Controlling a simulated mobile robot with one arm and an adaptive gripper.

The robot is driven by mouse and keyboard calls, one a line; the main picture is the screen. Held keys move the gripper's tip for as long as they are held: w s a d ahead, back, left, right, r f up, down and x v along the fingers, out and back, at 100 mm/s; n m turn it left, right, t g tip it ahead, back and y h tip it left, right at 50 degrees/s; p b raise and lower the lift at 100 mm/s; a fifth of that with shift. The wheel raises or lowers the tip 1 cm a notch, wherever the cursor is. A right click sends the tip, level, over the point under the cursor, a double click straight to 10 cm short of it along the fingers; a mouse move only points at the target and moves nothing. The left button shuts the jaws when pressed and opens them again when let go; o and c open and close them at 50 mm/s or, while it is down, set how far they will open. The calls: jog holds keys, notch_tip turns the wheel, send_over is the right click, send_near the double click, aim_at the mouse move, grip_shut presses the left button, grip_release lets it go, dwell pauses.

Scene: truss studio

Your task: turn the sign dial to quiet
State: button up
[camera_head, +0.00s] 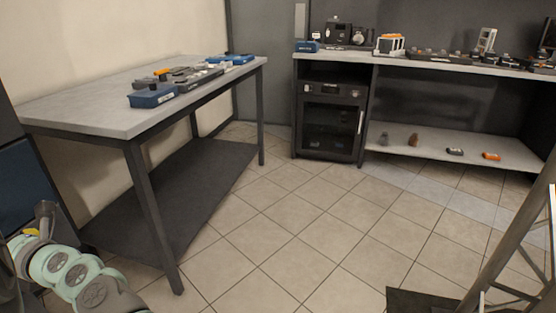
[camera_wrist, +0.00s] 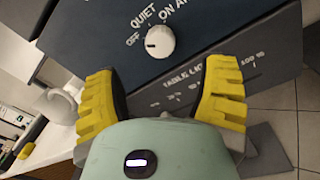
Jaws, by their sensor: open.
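The sign dial (camera_wrist: 160,42) is a round white knob on a dark blue-grey panel (camera_wrist: 215,25) in the wrist view. The words OFF, QUIET and ON AIR are printed around it, the last partly cut off. A short dark mark on the knob's left side seems to point towards OFF. My gripper (camera_wrist: 161,72) is open, its two yellow-padded fingers spread either side below the knob. Nothing is between them, and they look apart from the knob. In the head view I cannot make out the dial or the fingers.
Below the dial, the panel carries a TABLE LIGHT scale (camera_wrist: 205,82), partly behind the right finger. In the head view, a grey table (camera_head: 90,105) holding boxes stands at left, and a workbench (camera_head: 420,63) at the back. The tiled floor (camera_head: 290,225) between is clear.

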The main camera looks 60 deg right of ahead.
jog(key=x, duration=0.7)
jog(key=shift+w+a, duration=0.15)
jog(key=shift+w, duration=0.2)
jog(key=shift+o, duration=0.3)
jog(key=c, duration=1.3)
jog(key=shift+s, duration=0.1)
jog(key=m+p, duration=0.1)
jog(key=m, duration=0.5)
jog(key=shift+f+m+p, duration=0.15)
jog(key=shift+m+p, duration=0.55)
jog(key=shift+m, duration=1.3)
